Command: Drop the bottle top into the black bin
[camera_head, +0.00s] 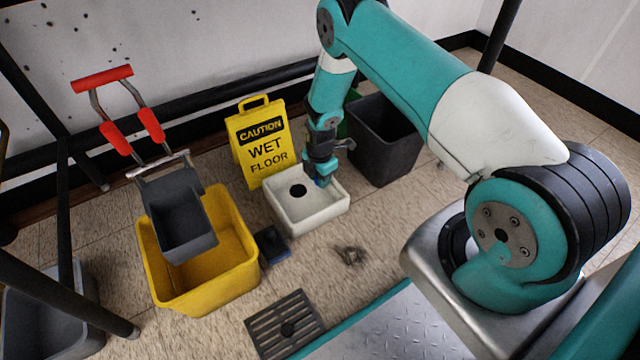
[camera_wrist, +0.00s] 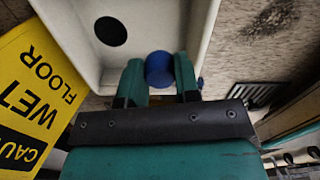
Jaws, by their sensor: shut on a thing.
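My gripper (camera_head: 320,178) is low over the white square basin (camera_head: 310,214), near its back right side. In the wrist view, its two teal fingers (camera_wrist: 158,78) are shut on the blue round bottle top (camera_wrist: 159,66), with the basin's floor and wall behind it. The bottle top shows only as a small blue patch in the head view (camera_head: 322,182). The black bin (camera_head: 385,145) stands on the floor just right of and behind the basin. Its top is open, and my arm hides part of its rim.
A yellow wet-floor sign (camera_head: 258,140) stands behind the basin. A yellow mop bucket (camera_head: 205,285) with a grey wringer is at left. A dark blue block (camera_head: 272,244), a tangled clump (camera_head: 350,256) and a drain grate (camera_head: 285,325) are on the floor. A green object is partly hidden behind my arm.

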